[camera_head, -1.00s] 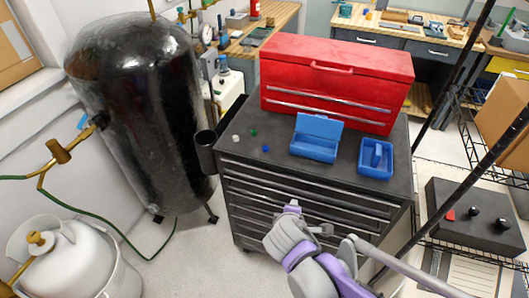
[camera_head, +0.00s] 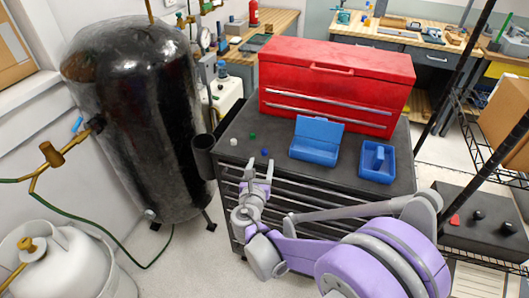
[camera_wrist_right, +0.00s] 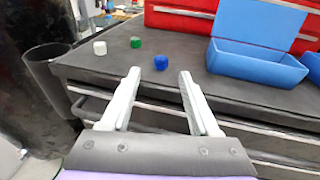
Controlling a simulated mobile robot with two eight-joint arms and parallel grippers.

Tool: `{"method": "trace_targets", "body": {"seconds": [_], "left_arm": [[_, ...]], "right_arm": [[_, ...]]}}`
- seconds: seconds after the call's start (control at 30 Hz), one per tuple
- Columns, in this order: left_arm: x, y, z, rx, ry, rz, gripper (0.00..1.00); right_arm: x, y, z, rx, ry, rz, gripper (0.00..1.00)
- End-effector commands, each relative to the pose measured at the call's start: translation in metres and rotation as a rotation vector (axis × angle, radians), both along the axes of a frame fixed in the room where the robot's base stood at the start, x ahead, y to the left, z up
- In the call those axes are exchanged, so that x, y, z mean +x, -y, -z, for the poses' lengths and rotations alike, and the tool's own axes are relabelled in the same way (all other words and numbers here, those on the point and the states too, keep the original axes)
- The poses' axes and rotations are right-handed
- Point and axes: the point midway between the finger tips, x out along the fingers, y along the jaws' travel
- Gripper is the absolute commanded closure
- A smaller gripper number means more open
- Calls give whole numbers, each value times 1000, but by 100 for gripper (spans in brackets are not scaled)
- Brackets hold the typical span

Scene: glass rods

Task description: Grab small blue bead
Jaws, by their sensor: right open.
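The small blue bead (camera_head: 264,152) lies on the dark top of the tool cabinet (camera_head: 330,180), left of the open blue box. In the right wrist view the bead (camera_wrist_right: 161,62) shows just beyond the fingertips, between their lines. My right gripper (camera_head: 258,165) is at the cabinet's front edge, in front of the bead; in the right wrist view its two fingers (camera_wrist_right: 160,72) are apart with nothing between them. My left gripper is not in view.
A green bead (camera_wrist_right: 136,42) and a white bead (camera_wrist_right: 100,48) lie left of the blue one. The open blue box (camera_head: 315,140) and a blue tray (camera_head: 377,160) stand to the right. A red toolbox (camera_head: 335,85) stands behind. A dark cylindrical holder (camera_head: 203,155) is at the left edge.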

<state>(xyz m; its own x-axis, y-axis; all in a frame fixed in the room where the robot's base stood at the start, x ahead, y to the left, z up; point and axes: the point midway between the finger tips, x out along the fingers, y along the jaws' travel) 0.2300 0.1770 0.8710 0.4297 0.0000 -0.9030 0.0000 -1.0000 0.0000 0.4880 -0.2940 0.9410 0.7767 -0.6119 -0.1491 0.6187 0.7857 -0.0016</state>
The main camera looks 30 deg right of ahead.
Motion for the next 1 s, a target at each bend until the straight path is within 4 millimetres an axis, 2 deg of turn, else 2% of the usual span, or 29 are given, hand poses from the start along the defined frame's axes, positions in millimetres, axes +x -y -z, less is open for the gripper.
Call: {"method": "trace_targets", "body": {"seconds": [0.3, 0.6, 0.67, 0.93, 0.97, 1.0], "left_arm": [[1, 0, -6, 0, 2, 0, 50], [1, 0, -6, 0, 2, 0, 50], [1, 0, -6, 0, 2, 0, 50], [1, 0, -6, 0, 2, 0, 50], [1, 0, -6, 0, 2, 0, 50], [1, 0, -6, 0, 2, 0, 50]], "right_arm": [[34, 29, 1, 1, 0, 2, 38], [38, 32, 2, 1, 0, 0, 38], [37, 32, 2, 1, 0, 0, 47], [37, 32, 2, 2, 0, 0, 96], [37, 32, 2, 2, 0, 0, 100], [37, 32, 2, 2, 0, 0, 100]]}}
